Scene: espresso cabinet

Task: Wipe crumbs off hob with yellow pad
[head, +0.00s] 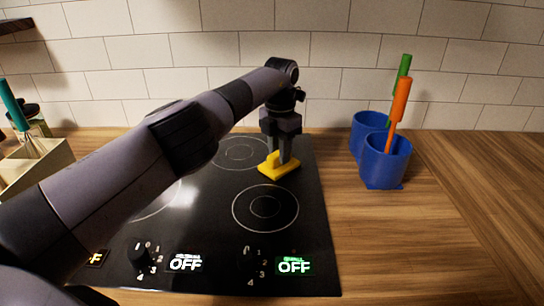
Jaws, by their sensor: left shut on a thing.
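My left gripper (283,155) points down and is shut on the upper part of the pad. My left arm reaches in from the left and hides much of the hob's left side. I cannot make out any crumbs on the visible glass. My right gripper is out of view.
Two joined blue cups (386,160) with an orange and a green handle stand right of the hob. A box with utensils (36,165) is at the left. Knobs (143,254) line the hob's front. A tiled wall closes the back. The wooden counter (440,230) at front right is clear.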

